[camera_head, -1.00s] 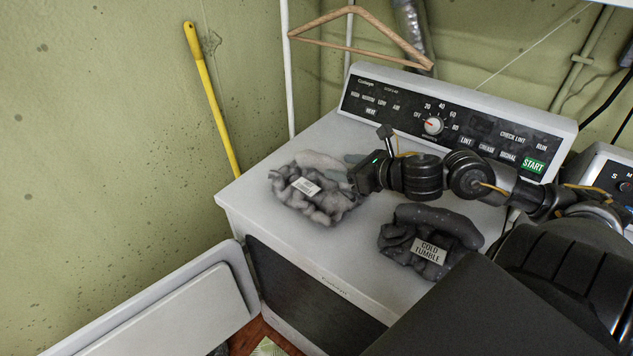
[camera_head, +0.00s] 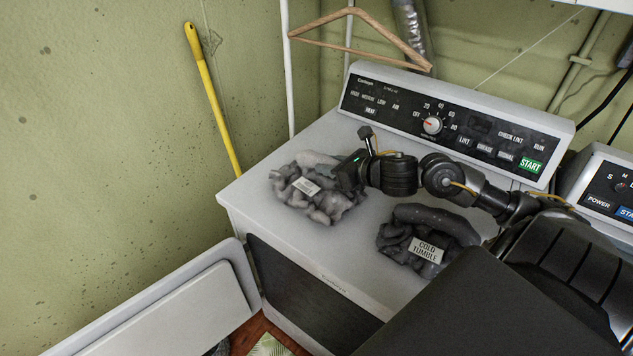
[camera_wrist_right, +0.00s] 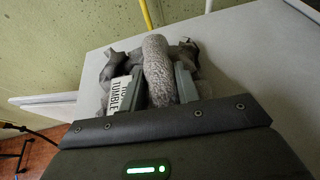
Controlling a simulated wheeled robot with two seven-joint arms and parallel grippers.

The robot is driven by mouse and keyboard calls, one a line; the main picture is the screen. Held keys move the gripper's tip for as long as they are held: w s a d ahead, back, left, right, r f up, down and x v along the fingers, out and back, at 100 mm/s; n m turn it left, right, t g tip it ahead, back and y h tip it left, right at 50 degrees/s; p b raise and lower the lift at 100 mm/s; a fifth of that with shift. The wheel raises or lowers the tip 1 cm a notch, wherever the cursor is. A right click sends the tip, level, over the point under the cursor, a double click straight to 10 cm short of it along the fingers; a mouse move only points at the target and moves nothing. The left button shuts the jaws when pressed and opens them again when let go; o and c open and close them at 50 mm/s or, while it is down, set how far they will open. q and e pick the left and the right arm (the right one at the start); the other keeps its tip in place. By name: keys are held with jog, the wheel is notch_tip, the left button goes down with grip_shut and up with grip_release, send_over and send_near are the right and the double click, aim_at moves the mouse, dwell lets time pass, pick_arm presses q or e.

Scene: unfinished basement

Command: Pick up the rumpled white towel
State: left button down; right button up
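A rumpled grey cloth bundle (camera_head: 318,205) with a white tag lies on the dryer top at left. A paler, whitish-grey roll (camera_head: 318,160) lies along its back; no cloth here looks pure white. In the right wrist view the pale roll (camera_wrist_right: 157,70) lies between the two fingers of my right gripper (camera_wrist_right: 160,88), beside a tag reading "TUMBLE" with its upper word partly hidden. The fingers are apart, one on each side of the roll; firm contact is not visible. In the head view my right gripper (camera_head: 346,174) is at the bundle's right side. My left gripper is not in view.
A second dark grey bundle (camera_head: 405,240) tagged "COLD TUMBLE" lies to the right on the dryer (camera_head: 345,240). The control panel (camera_head: 450,120) rises behind. A wooden hanger (camera_head: 400,45) hangs above. A yellow pole (camera_head: 212,100) leans on the wall at left.

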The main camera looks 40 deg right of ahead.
aim_at(322, 188)
grip_shut()
jog(key=shift+r, duration=0.1)
jog(key=shift+r, duration=0.4)
notch_tip(322, 188, up, 3)
jog(key=shift+f, duration=0.15)
jog(key=s+a+r+p, duration=0.3)
jog(key=a+p, duration=0.3)
jog(key=p, duration=0.2)
jog(key=s+a+r+p, duration=0.3)
jog(key=a+r+p, duration=0.3)
jog(key=p, duration=0.2)
jog(key=shift+s+r, duration=0.2)
jog(key=shift+s, duration=0.15)
jog(key=shift+a, duration=0.1)
